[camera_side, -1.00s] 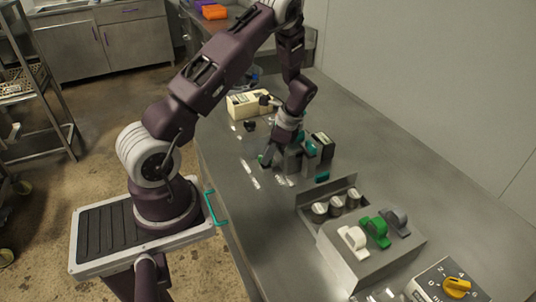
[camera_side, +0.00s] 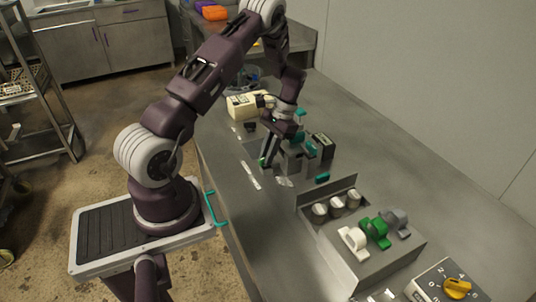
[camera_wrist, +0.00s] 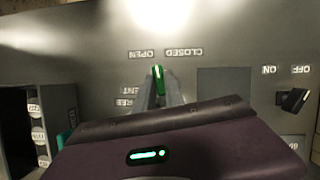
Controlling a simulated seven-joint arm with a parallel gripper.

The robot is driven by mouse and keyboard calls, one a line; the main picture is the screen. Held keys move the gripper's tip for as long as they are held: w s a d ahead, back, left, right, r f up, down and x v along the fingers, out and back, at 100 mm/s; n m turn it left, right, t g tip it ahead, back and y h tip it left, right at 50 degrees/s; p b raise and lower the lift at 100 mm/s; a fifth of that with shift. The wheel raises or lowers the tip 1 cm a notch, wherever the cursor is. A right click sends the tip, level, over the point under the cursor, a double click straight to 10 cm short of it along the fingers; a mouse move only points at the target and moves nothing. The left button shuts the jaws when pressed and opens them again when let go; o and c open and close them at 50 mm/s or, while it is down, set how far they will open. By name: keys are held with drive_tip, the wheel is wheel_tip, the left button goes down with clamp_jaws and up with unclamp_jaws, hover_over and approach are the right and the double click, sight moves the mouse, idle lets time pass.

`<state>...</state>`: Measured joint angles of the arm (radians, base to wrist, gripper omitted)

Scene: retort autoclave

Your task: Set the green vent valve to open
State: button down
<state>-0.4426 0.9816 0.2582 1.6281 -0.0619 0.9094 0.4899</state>
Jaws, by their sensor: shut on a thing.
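In the wrist view, the green vent valve's handle (camera_wrist: 158,78) stands between the two fingers of my gripper (camera_wrist: 160,92), which is shut on it. The handle's tip points between the upside-down labels OPEN (camera_wrist: 141,54) and CLOSED (camera_wrist: 183,52), leaning slightly to the OPEN side. The handle's base is hidden by the fingers and the gripper body. In the side view, my gripper (camera_side: 268,154) reaches down to the bench beside a grey block (camera_side: 291,160), and the valve is mostly hidden there.
A grey box with white, green (camera_side: 377,232) and grey levers stands nearer the front right. A cream box (camera_side: 245,105) is behind my gripper. A dark switch (camera_wrist: 295,100) with ON and OFF labels is at the right of the wrist view.

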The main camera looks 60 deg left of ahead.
drive_tip(key=n, duration=0.2)
drive_tip(key=n+t+h, duration=0.1)
drive_tip(key=n, duration=0.1)
drive_tip(key=shift+a+n+h, duration=0.2)
drive_tip(key=shift+n+h, duration=0.1)
idle(0.4)
drive_tip(key=c, duration=1.4)
unclamp_jaws()
drive_tip(key=shift+c, duration=0.2)
drive_tip(key=v, duration=0.7)
drive_tip(key=shift+a, duration=0.1)
